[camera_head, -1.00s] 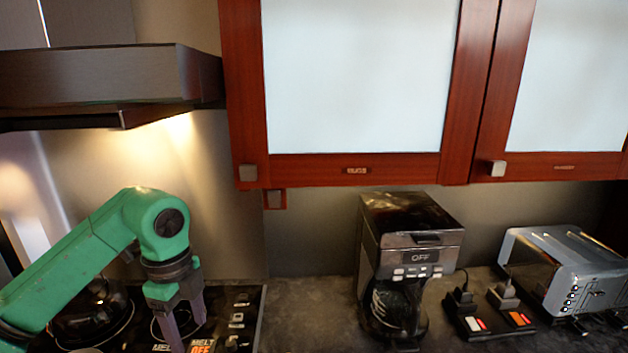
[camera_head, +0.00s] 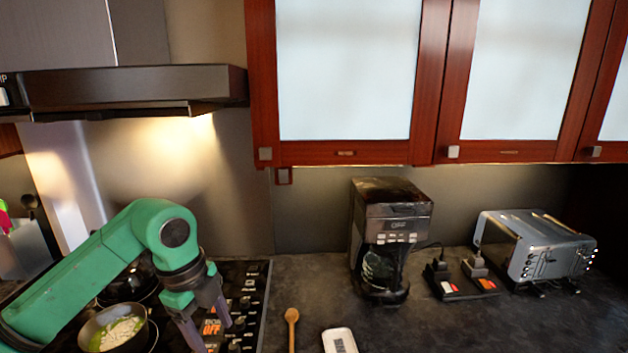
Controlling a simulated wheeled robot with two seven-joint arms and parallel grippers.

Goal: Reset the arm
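My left arm comes in from the left, green, bent at the elbow over the stove. My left gripper (camera_head: 206,322) points down above the right side of the black stovetop (camera_head: 256,290). Its two grey-purple fingers are spread apart with nothing seen between them. My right gripper is not in view.
A pot (camera_head: 113,328) with pale food sits on the stove. A wooden spoon (camera_head: 291,322) and a white dish (camera_head: 339,341) lie on the counter. A coffee maker (camera_head: 388,240), a power strip (camera_head: 462,285) and a toaster (camera_head: 535,247) stand right. The range hood (camera_head: 130,92) and cabinets (camera_head: 345,75) hang above.

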